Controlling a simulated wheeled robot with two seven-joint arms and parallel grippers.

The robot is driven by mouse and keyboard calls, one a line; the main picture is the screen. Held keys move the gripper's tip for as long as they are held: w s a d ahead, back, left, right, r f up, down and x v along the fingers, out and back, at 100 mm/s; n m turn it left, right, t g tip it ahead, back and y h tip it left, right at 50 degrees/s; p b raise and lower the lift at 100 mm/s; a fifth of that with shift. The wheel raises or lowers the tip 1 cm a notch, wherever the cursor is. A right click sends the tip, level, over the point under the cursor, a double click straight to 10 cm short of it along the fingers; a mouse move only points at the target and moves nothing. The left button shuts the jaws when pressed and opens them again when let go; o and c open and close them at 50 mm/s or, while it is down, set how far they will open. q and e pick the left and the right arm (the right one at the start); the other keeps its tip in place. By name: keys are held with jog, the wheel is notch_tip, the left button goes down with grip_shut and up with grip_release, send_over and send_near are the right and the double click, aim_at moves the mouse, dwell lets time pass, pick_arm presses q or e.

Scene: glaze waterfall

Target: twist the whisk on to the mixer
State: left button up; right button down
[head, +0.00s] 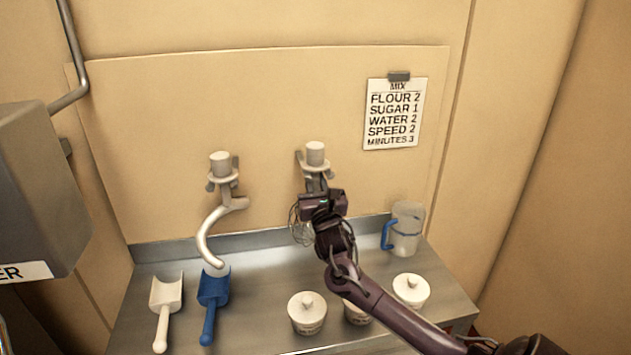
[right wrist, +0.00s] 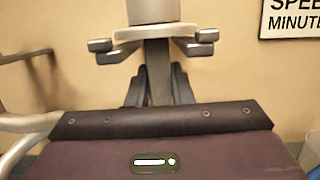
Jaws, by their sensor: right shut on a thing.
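The whisk (head: 301,231) hangs upright at the right-hand wall holder, its wire loops partly hidden behind my right gripper (head: 318,192). In the right wrist view, my right gripper (right wrist: 158,85) is shut on the whisk's flat grey shaft (right wrist: 158,66), just below the holder's prongs. The shaft's top meets the pale collar of the holder; I cannot tell whether it is still seated there. A grey machine (head: 40,180), whose cut-off label ends in "ER", stands at the left edge; its underside is hidden. My left gripper is not in view.
A white dough hook (head: 207,240) hangs on the left holder (head: 221,170). On the metal counter (head: 262,265) are a white scoop (head: 165,300), a blue scoop (head: 212,295), several lidded white tubs (head: 307,313) and a blue-handled jug (head: 407,230). A recipe card (head: 394,113) hangs right.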

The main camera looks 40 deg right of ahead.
jog(key=c, duration=1.2)
grip_release()
jog(key=shift+f, duration=0.15)
jog(key=shift+s+a+f+b, duration=0.25)
jog(key=shift+s+b, duration=0.05)
jog(key=shift+s, duration=0.1)
jog(key=b+v, duration=0.2)
jog(key=v, duration=0.4)
jog(key=shift+s+a+r, duration=0.15)
jog(key=shift+s+a, duration=0.05)
jog(key=shift+s, duration=0.2)
